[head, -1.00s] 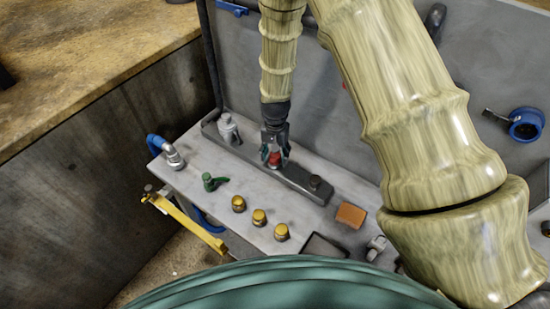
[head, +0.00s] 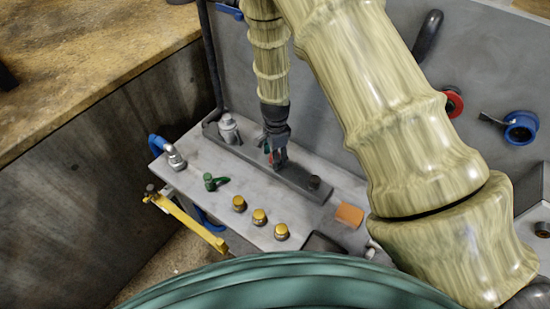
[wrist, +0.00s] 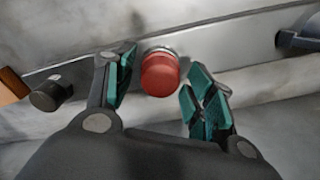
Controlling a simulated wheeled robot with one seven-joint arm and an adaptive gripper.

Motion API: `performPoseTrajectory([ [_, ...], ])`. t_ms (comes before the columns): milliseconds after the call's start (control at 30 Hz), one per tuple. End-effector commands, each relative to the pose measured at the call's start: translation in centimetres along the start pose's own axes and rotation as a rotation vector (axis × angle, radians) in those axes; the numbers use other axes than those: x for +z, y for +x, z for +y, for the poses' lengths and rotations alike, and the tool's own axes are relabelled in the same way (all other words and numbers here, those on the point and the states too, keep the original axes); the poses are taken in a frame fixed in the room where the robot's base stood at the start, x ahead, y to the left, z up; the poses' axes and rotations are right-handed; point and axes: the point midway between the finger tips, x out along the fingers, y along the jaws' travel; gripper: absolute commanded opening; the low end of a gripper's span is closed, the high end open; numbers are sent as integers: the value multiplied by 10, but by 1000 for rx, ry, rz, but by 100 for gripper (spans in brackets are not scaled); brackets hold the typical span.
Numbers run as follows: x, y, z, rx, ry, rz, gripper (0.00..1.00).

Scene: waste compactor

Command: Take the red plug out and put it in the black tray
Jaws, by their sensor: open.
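The red plug (wrist: 160,74) stands on a silver collar on the dark grey bar and shows between my fingertips in the wrist view. My gripper (wrist: 162,80) is open, with one green-padded finger on each side of the plug and a visible gap to each. My gripper (head: 276,160) is low over the bar in the head view. A dark, flat tray (head: 325,243), probably the black tray, lies at the bench front, partly hidden by my green body.
The dark bar (head: 299,179) carries a grey fitting (head: 229,128) and a black knob (head: 314,182). The grey wall rises behind.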

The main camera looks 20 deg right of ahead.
Motion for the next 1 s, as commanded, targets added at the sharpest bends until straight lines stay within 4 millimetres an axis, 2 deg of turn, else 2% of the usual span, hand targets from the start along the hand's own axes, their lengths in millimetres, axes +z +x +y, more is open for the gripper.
performPoseTrajectory([
  [67, 0, 0, 0, 0, -1, 0, 50],
  [300, 0, 0, 0, 0, -3, 0, 8],
  [333, 0, 0, 0, 0, -3, 0, 8],
  [367, 0, 0, 0, 0, -3, 0, 29],
  [500, 0, 0, 0, 0, -4, 0, 4],
  [633, 0, 1, 0, 0, -65, -1, 4],
  [833, 0, 1, 0, 0, -334, -1, 4],
  [1000, 0, 0, 0, 0, -453, 0, 4],
])
